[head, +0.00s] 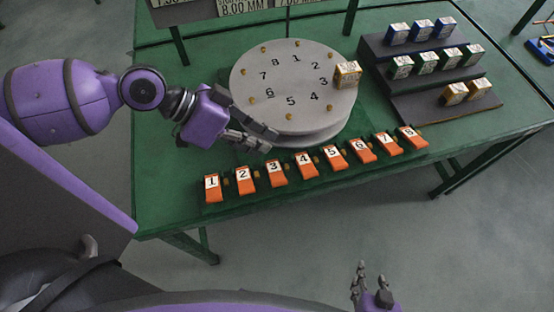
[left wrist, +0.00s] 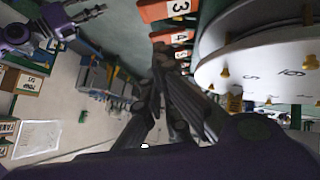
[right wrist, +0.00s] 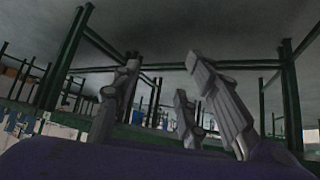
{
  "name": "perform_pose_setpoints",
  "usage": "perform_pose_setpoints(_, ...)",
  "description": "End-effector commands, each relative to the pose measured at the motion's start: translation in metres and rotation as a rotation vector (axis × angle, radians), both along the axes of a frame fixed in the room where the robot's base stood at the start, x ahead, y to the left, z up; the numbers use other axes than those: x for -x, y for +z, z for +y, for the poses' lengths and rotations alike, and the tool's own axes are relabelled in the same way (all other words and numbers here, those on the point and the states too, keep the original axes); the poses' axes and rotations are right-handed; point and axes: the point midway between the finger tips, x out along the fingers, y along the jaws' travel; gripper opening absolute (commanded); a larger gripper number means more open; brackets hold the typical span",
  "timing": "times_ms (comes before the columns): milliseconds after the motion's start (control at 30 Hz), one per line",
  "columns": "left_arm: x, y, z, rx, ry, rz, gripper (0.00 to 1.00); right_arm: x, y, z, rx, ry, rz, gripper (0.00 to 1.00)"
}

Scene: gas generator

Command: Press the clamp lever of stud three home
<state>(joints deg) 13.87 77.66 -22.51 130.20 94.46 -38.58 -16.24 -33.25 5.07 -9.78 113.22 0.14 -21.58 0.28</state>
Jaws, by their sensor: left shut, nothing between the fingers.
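The orange lever marked 3 (head: 276,173) is in the row of numbered orange levers along the front of the green table. It also shows at the top of the left wrist view (left wrist: 160,10). The round grey plate (head: 262,72) carries small brass studs numbered 1 to 8. A yellow block (head: 347,72) sits by number 3 and hides its stud. My left gripper (head: 270,140) is shut and empty, above the plate's front left edge and behind levers 2 and 3, apart from lever 3. My right gripper (head: 362,275) is open and empty, in front of the table.
Levers 2 (head: 244,180) and 4 (head: 305,165) stand close on either side of lever 3. A stepped dark rack (head: 415,72) at the right holds blue, green and yellow blocks. Signs (head: 243,8) stand at the back. The table's front left corner is clear.

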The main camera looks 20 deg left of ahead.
Motion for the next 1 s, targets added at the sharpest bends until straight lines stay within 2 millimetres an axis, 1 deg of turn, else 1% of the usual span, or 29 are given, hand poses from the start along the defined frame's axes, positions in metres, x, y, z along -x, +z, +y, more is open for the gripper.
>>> perform_pose_setpoints(33, -0.003, -0.007, -0.011, 0.008, -0.001, -0.001, 0.0, 0.0, 0.0, 0.0, -0.001, -0.005, -0.001, 0.4)
perform_pose_setpoints(200, -0.01, -0.028, -0.035, 0.004, -0.001, -0.003, 0.0, -0.001, 0.002, 0.0, -0.005, -0.014, -0.003, 0.4)
perform_pose_setpoints(300, -0.003, -0.045, -0.035, 0.001, 0.002, 0.001, 0.0, -0.001, 0.004, 0.001, -0.007, -0.015, -0.003, 0.4)
perform_pose_setpoints(500, 0.002, -0.062, -0.038, -0.001, 0.001, 0.0, 0.0, 0.001, 0.003, 0.004, -0.011, -0.009, 0.003, 0.4)
perform_pose_setpoints(633, 0.003, -0.065, -0.039, -0.001, 0.001, 0.0, 0.0, 0.004, 0.001, 0.005, -0.012, -0.003, 0.011, 0.4)
perform_pose_setpoints(1000, 0.004, -0.068, -0.038, 0.0, 0.001, 0.002, 0.0, 0.008, -0.002, 0.001, -0.002, 0.003, 0.019, 0.4)
